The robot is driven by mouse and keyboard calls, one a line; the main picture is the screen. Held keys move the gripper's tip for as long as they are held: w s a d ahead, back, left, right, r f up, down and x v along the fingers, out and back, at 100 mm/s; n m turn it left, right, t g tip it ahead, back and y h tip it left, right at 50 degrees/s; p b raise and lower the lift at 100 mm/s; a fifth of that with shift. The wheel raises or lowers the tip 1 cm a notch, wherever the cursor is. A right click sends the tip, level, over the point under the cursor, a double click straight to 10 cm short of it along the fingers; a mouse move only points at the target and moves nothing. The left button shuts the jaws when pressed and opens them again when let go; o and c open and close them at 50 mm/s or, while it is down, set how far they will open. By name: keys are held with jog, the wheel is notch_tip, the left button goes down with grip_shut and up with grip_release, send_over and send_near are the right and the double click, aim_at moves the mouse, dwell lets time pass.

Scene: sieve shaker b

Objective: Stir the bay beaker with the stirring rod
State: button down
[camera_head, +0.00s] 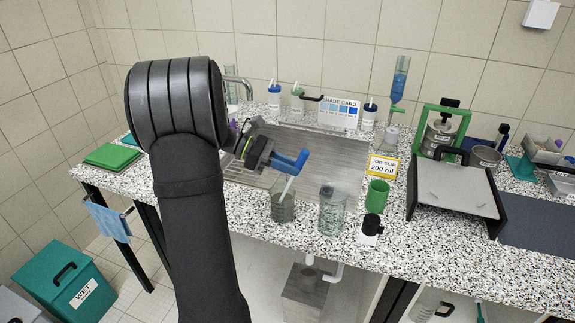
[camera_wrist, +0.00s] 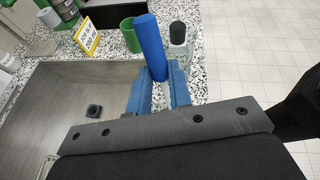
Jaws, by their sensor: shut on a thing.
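My gripper (camera_head: 285,163) is shut on the blue handle (camera_wrist: 150,45) of the stirring rod; the handle stands between the blue fingertips (camera_wrist: 158,90) in the wrist view. The rod's pale shaft (camera_head: 288,186) slants down and left in the head view. Its lower end overlaps the mouth of a clear glass beaker (camera_head: 283,209) at the counter's front, and appears to be inside it. A taller clear glass vessel (camera_head: 332,213) stands just right of it. Which one is the bay beaker is not labelled. The beaker is not visible in the wrist view.
A green cup (camera_head: 377,193), a small black-and-white bottle (camera_head: 370,231) and a yellow-edged job slip (camera_head: 383,167) stand to the right. A steel sink (camera_head: 335,160) lies behind the beakers. A grey tray with a black handle (camera_head: 455,190) is farther right.

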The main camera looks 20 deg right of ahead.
jog(key=shift+s+d, duration=0.3)
jog(key=shift+d, duration=0.05)
jog(key=shift+w+d, duration=0.3)
jog(key=shift+d, duration=0.25)
jog(key=shift+w, duration=0.6)
jog(key=shift+a, duration=0.2)
